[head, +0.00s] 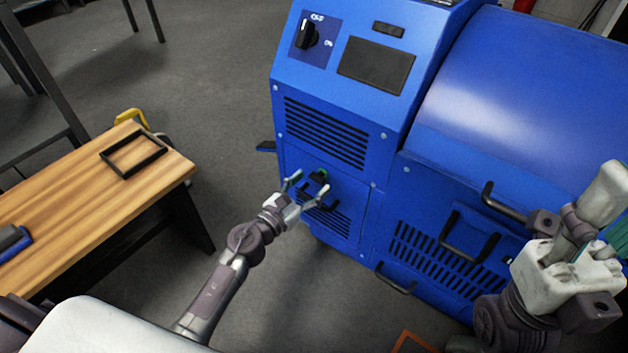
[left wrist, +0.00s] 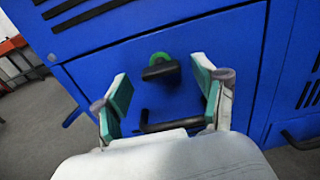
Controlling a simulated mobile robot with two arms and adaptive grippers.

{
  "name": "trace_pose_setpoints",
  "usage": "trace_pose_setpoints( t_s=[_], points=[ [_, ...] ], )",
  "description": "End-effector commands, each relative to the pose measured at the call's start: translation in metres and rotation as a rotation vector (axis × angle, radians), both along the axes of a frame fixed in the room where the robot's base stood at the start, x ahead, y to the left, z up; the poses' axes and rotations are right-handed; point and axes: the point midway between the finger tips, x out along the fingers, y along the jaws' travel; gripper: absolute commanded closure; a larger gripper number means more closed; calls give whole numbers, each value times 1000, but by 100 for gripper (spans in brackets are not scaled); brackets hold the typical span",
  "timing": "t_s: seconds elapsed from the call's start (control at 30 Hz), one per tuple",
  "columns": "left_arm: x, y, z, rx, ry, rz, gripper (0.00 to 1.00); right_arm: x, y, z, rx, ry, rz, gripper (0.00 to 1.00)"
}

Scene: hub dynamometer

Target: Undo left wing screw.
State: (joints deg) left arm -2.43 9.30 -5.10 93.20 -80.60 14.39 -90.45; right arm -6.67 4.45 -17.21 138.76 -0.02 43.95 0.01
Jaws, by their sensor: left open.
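The left wing screw (left wrist: 160,72) is a black knob with a green ring behind it on the blue front panel of the machine. It also shows in the head view (head: 319,177), near the left gripper's fingers. My left gripper (head: 307,190) is open, its two teal-padded fingers apart on either side of the wing screw as seen in the left wrist view (left wrist: 166,98). The fingers do not appear to touch it. My right gripper is at the right edge of the head view, and its fingertips are not clearly visible.
The blue machine (head: 350,120) has a black handle (left wrist: 172,124) just below the wing screw and other black handles (head: 468,238) farther right. A wooden bench (head: 80,200) with a black frame (head: 134,155) stands at the left. Grey floor lies between bench and machine.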

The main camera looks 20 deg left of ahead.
Motion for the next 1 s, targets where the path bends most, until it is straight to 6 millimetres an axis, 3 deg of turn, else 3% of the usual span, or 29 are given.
trace_pose_setpoints(
  t_s=[0.2, 0.47, 0.83, 1.0],
  points=[
    [15, -6, 0, -2, 1, 0, 29, 0, 0, 0, -1, -1, 0, 60],
    [16, -6, 0, -2, 1, 0, 29, 1, 0, 0, -1, -1, 0, 60],
    [16, -6, 0, -2, 1, 0, 88, 0, 0, 1, 0, -3, 0, 60],
    [16, -6, 0, -8, 3, 0, 89, 0, 0, 1, 0, -4, 0, 60]
  ],
)
